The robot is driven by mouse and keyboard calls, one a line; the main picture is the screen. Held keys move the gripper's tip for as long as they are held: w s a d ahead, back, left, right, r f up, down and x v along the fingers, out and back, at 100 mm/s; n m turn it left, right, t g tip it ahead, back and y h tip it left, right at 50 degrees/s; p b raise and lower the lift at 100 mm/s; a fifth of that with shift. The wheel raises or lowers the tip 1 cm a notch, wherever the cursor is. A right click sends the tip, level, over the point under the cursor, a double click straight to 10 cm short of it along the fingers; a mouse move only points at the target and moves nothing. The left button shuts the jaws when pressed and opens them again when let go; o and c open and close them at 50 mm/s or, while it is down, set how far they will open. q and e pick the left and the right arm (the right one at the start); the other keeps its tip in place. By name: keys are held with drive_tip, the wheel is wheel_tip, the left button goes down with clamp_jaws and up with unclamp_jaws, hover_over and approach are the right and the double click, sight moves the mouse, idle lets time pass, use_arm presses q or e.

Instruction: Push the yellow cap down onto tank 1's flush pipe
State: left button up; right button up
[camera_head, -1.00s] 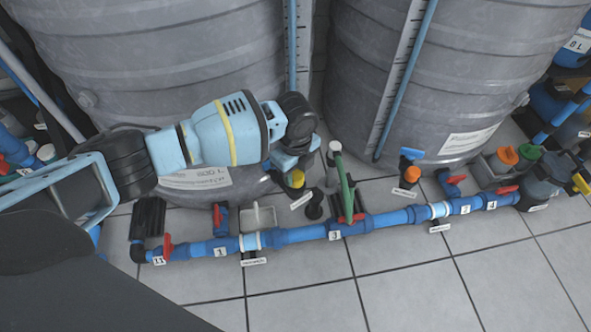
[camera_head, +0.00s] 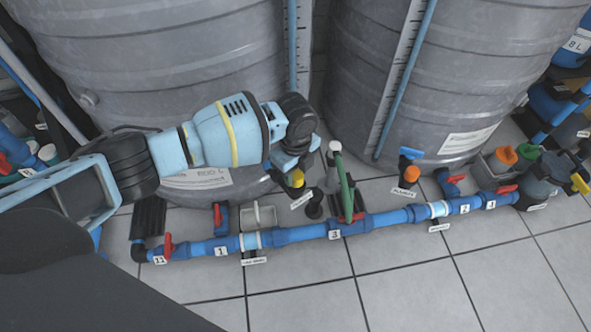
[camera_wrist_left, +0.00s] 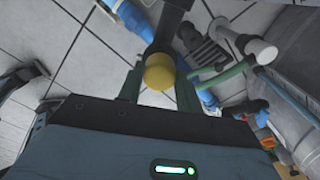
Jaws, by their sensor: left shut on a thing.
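The yellow cap (camera_head: 297,179) is small and round, low in front of the left grey tank (camera_head: 160,70). My left gripper (camera_head: 294,172) is shut on it, with the wrist above hiding part of it. In the left wrist view the cap (camera_wrist_left: 159,71) sits between the two green fingers of the gripper (camera_wrist_left: 158,88). A black pipe (camera_wrist_left: 172,28) runs right behind the cap there and lines up with it. I cannot tell how far the cap sits over the pipe end. My right gripper is not in view.
A blue pipe (camera_head: 300,234) with red valve handles runs along the tiled floor (camera_head: 400,285) in front of the tanks. A green handle (camera_head: 346,190) rises close to the right of my gripper. A black pipe with an orange cap (camera_head: 411,174) stands by the right tank (camera_head: 440,70).

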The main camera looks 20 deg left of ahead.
use_arm(q)
drive_tip(key=shift+f, duration=0.2)
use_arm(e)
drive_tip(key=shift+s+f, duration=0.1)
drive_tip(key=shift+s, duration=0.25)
use_arm(q)
drive_tip(key=shift+f, duration=0.2)
drive_tip(key=o, duration=0.9)
drive_tip(key=shift+c, duration=0.2)
drive_tip(key=shift+o, duration=0.7)
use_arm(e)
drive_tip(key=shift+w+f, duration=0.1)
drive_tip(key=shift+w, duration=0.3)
use_arm(q)
wheel_tip(320, 180, up, 7)
drive_tip(key=p, duration=0.3)
drive_tip(key=shift+r, duration=0.5)
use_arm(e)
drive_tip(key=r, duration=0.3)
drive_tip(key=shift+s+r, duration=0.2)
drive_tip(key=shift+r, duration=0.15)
use_arm(q)
drive_tip(key=shift+f, duration=0.1)
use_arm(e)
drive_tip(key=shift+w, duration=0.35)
